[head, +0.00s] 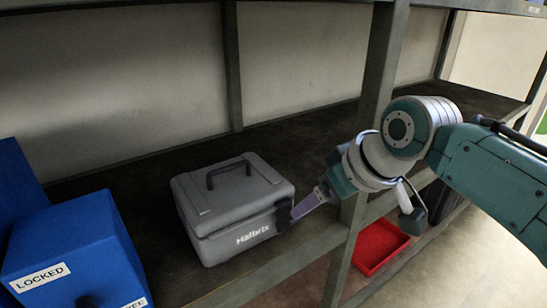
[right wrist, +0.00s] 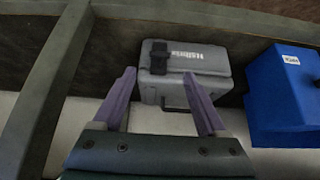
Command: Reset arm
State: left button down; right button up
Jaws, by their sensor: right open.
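My right gripper (head: 309,203) comes in from the right in the head view, its purple fingers pointing at the right front corner of a grey case (head: 233,211). In the right wrist view my right gripper (right wrist: 163,98) is open, with two purple fingers apart and nothing between them. The grey case (right wrist: 196,79) lies beyond the fingertips there. The case is shut, with a dark handle on its lid and a dark latch on its front. I cannot tell whether a finger touches it. My left gripper is not in view.
Blue boxes (head: 75,250), one labelled LOCKED, stand left of the case on the dark shelf (head: 150,170). A shelf post (head: 375,90) rises close behind my right arm. A red tray (head: 378,246) sits lower down to the right.

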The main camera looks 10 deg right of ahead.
jog(key=s+d+r+m+g+h+p, duration=0.2)
jog(key=s+r+g+p, duration=0.1)
jog(key=s+r+p, duration=2.35)
notch_tip(320, 180, up, 36)
jog(key=s+p, duration=0.2)
jog(key=p, duration=3.2)
jog(key=shift+a, duration=0.2)
